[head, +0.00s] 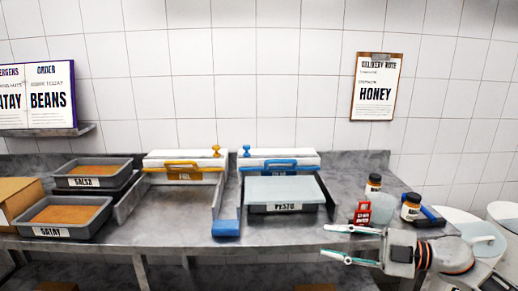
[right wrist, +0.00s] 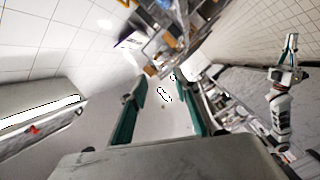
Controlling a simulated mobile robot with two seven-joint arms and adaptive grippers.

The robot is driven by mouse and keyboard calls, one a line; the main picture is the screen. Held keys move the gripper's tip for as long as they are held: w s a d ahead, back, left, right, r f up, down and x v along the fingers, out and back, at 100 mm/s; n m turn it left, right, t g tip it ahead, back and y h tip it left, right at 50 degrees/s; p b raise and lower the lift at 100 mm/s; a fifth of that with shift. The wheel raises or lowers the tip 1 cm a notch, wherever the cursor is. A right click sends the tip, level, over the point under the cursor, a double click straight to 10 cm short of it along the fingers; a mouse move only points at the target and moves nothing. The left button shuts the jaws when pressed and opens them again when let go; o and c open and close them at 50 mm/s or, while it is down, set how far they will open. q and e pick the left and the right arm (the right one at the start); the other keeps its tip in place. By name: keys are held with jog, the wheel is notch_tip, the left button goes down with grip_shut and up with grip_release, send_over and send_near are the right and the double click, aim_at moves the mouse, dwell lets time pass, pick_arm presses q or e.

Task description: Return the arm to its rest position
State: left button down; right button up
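My right gripper (head: 324,242) is at the lower right of the head view, in front of the counter's right end. Its two pale, teal-edged fingers are spread apart with nothing between them. In the right wrist view the same fingers (right wrist: 160,82) stand apart and empty, over a tilted view of the room. My left arm is not in the head view. What looks like my left gripper (right wrist: 290,50) shows small at the right of the right wrist view, raised; its finger opening is too small to judge.
The grey counter (head: 285,235) holds a SALSA tray (head: 118,181), a SATAY tray (head: 102,222), a PESTO container (head: 286,207), a blue block (head: 226,228) and jars (head: 411,206) at right. Bins (head: 503,215) stand right of the counter. A delivery note (head: 376,88) hangs on the wall.

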jog(key=s+f+m+t+h, duration=0.3)
jog(key=f+m+t+h, duration=0.15)
jog(key=f+m, duration=0.4)
jog(key=s+f+m+t+h, duration=0.2)
jog(key=f+m+t+h, duration=0.2)
jog(key=f+m+t, duration=0.45)
jog(key=s+d+f+m+g+h, duration=0.2)
jog(key=s+f+g+h, duration=0.3)
jog(key=s+f, duration=1.2)
notch_tip(320, 180, down, 4)
jog(key=m+g, duration=0.1)
jog(key=g, duration=0.2)
jog(key=shift+d+r+m, duration=0.15)
jog(key=shift+d+m, duration=0.05)
jog(key=shift+m, duration=0.2)
